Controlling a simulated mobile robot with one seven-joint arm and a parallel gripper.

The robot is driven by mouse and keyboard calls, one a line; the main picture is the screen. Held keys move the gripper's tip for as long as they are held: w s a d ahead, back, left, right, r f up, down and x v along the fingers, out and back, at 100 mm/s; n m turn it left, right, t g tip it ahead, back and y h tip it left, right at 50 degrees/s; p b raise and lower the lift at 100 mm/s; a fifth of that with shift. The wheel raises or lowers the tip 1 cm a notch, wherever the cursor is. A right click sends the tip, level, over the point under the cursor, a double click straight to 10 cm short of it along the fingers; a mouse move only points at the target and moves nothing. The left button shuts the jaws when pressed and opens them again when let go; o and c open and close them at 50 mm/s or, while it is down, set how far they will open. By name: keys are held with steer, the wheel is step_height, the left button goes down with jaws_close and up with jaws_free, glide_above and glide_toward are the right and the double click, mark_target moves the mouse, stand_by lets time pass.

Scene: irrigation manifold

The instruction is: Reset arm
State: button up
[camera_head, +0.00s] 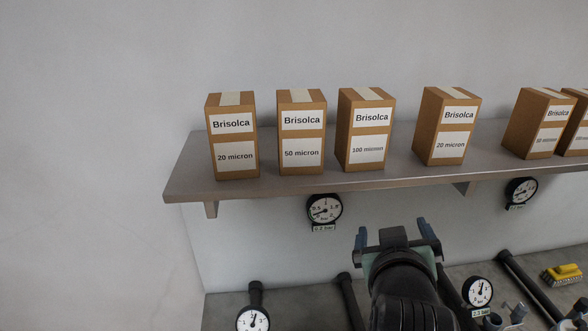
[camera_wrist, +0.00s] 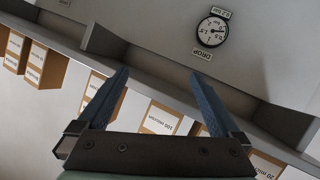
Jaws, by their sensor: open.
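My gripper (camera_head: 395,235) is in front of and below the shelf in the head view, with its two blue fingers spread apart and nothing between them. In the wrist view the open fingers of my gripper (camera_wrist: 155,105) point up the picture toward the shelf's underside and the wall. A round gauge (camera_wrist: 211,32) with a "DROP" label is on the wall beyond the fingers. My black arm reaches up from the bottom of the head view.
A grey shelf (camera_head: 190,182) holds several brown Brisolca boxes (camera_head: 232,135) marked 20, 50 and 100 micron. Wall gauges (camera_head: 324,210) hang below it. Black pipes (camera_head: 350,295), another gauge (camera_head: 477,291) and a yellow brush (camera_head: 562,274) are lower down. The left wall is bare.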

steer(key=a+r+t, duration=0.5)
steer(key=a+r, duration=0.1)
steer(key=r, duration=0.7)
steer(key=s+a+r+t+y, duration=0.1)
steer(key=s+a+r+t, duration=0.2)
steer(key=r, duration=0.3)
steer(key=s+a+r+t+y+b, duration=0.1)
steer(key=s+a+r+t, duration=0.2)
steer(key=r, duration=0.4)
steer(key=s+a+r+t+y+b, duration=0.1)
steer(key=s+a+r+t+y, duration=0.1)
steer(key=s+r, duration=0.5)
steer(key=shift+a+t, duration=0.6)
steer(key=shift+a, duration=0.65)
